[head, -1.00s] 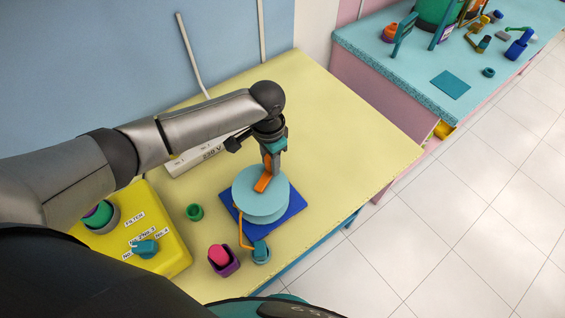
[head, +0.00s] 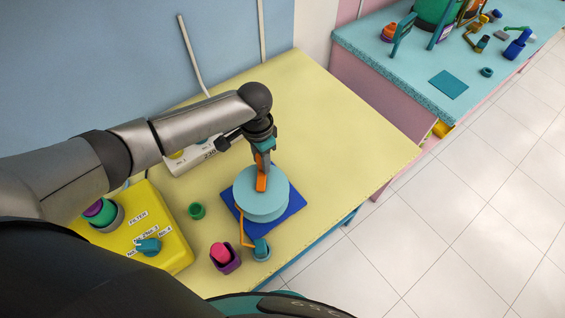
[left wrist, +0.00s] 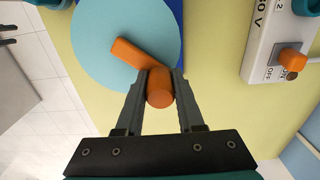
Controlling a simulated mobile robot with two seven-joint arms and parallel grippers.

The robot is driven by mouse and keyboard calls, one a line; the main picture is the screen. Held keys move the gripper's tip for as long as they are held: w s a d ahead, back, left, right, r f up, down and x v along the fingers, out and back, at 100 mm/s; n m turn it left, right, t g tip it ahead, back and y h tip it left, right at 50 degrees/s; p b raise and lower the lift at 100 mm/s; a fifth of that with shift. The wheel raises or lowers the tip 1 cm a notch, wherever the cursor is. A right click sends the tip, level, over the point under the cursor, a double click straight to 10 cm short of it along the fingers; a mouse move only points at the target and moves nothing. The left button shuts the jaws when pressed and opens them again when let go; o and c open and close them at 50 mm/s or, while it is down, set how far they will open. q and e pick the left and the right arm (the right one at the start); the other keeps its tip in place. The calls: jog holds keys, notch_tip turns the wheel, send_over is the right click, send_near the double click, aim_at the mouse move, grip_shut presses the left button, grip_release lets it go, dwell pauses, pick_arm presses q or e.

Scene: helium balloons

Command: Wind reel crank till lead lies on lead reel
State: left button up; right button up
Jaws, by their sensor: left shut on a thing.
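The lead reel (head: 262,207) is a pale blue drum standing on a dark blue square base (head: 289,210) on the yellow table. Its orange crank (head: 261,182) lies across the top and also shows in the left wrist view (left wrist: 130,53). My left gripper (left wrist: 160,80) is shut on the crank's round orange knob (left wrist: 160,92), above the reel's rim. The orange lead (head: 241,230) comes off the reel's near left side, bends, and runs to a teal plug-like end (head: 262,250) at the table's front. Wraps on the drum are too small to make out. My right gripper is out of view.
A yellow filter box (head: 165,220) stands at left. A small green cup (head: 196,211) and a purple holder with a pink piece (head: 225,257) are near the reel. A white 230 V power strip (head: 190,160) lies behind. The table's right side is clear.

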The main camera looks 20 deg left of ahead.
pick_arm(q)
jog(key=shift+s+a+r+p, duration=0.1)
jog(key=shift+s+a+p, duration=0.05)
jog(key=shift+a+p, duration=0.4)
jog(key=shift+a, duration=0.1)
jog(key=shift+s+a+p, duration=0.3)
jog(key=shift+a+p, duration=0.05)
jog(key=shift+p, duration=0.05)
jog(key=o, duration=0.8)
jog(key=shift+d, duration=0.1)
notch_tip(320, 180, up, 2)
jog(key=shift+r+p, duration=0.1)
jog(key=shift+p, duration=0.65)
jog(key=shift+r, duration=2.35)
